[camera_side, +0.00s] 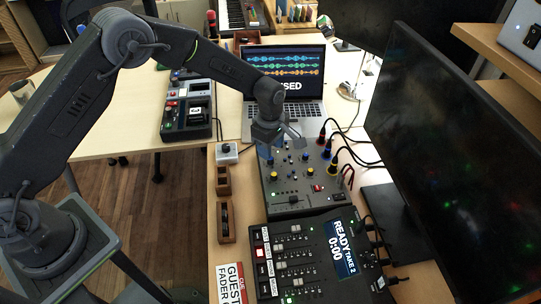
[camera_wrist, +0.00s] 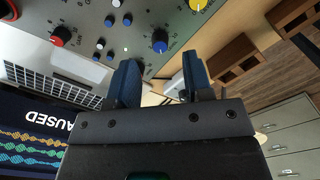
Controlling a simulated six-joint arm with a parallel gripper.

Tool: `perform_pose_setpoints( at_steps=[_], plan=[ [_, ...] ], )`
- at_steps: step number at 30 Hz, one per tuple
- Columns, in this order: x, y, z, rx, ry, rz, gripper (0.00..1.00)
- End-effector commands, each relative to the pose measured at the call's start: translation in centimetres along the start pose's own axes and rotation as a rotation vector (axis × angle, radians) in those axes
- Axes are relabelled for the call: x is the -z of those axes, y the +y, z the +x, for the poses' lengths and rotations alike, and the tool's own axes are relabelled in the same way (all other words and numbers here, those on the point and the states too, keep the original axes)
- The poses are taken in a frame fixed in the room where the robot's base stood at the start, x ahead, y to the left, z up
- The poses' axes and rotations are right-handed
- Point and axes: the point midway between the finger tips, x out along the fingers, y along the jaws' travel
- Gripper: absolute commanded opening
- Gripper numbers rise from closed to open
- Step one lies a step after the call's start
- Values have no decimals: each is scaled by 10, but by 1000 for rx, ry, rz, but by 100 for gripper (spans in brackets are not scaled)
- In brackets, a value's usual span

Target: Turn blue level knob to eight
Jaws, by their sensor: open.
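In the wrist view a large blue knob (camera_wrist: 160,41) with a printed scale around it stands on the grey mixer panel (camera_wrist: 150,12). It is just ahead of the gap between the fingers of my gripper (camera_wrist: 160,68). The fingers are apart with nothing between them. In the side view my gripper (camera_side: 276,136) hangs over the far left end of the mixer (camera_side: 292,186), close to the blue knob (camera_side: 269,160). The knob's pointer and the scale numbers are too small to read.
A laptop (camera_side: 296,86) stands behind the mixer. Cables (camera_side: 355,150) rise at its right, beside a large dark monitor (camera_side: 455,150). Small wooden boxes (camera_side: 223,181) line the left.

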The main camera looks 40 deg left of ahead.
Motion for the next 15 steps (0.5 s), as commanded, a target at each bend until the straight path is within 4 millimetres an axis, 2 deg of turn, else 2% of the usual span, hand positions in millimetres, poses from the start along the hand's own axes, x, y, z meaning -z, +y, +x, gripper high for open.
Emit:
perform_pose_setpoints(
  at_steps=[1,6,15],
  plan=[
    [0,0,10,1,0,0,46],
    [0,0,31,0,0,0,46],
    [0,0,41,-3,0,0,46]
  ],
)
